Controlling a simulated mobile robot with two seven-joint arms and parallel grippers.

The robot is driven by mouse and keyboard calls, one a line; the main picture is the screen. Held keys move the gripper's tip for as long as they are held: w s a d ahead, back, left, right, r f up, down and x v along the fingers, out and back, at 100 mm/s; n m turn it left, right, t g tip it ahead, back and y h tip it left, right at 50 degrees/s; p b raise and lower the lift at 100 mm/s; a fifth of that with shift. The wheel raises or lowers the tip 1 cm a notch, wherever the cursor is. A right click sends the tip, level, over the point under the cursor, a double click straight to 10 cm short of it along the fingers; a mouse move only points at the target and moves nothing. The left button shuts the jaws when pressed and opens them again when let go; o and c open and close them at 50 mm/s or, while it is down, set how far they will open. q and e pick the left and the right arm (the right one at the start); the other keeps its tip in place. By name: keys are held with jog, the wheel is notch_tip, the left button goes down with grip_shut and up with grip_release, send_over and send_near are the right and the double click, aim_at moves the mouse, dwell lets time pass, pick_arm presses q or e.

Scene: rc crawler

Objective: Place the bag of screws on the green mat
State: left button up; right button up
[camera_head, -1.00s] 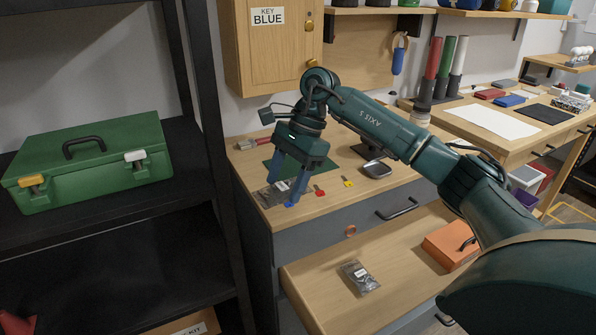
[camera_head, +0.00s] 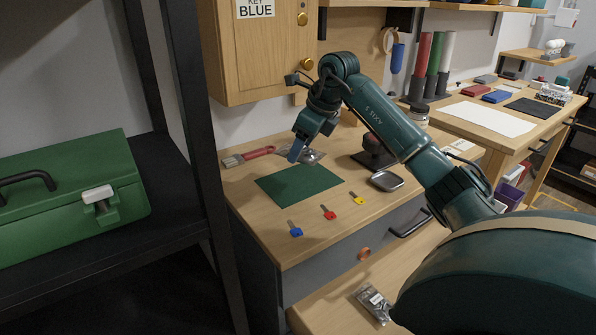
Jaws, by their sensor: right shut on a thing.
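My right gripper (camera_head: 300,150) is shut on a grey, see-through bag of screws (camera_head: 314,156). It holds the bag at the back edge of the green mat (camera_head: 300,186); I cannot tell whether the bag touches the surface. The mat lies flat and bare on the wooden worktop. My left gripper is out of view.
A blue key (camera_head: 295,230), a red key (camera_head: 328,213) and a yellow key (camera_head: 358,198) lie in front of the mat. A red-handled brush (camera_head: 248,156) lies behind it, and a grey dish (camera_head: 386,180) to its right. A green toolbox (camera_head: 75,190) stands on the left shelf.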

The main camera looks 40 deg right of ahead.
aim_at(302, 164)
notch_tip(302, 164, down, 2)
jog(key=shift+f, duration=0.1)
notch_tip(302, 164, down, 3)
jog(key=shift+r+b, duration=0.1)
jog(key=shift+b, duration=0.2)
jog(key=shift+f, duration=0.4)
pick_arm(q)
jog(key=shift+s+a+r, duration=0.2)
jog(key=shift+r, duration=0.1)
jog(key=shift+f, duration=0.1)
pick_arm(e)
jog(key=o, duration=1.1)
jog(key=shift+f, duration=0.1)
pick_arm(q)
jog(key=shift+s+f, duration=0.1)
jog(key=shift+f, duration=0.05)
pick_arm(e)
jog(key=shift+o, duration=0.2)
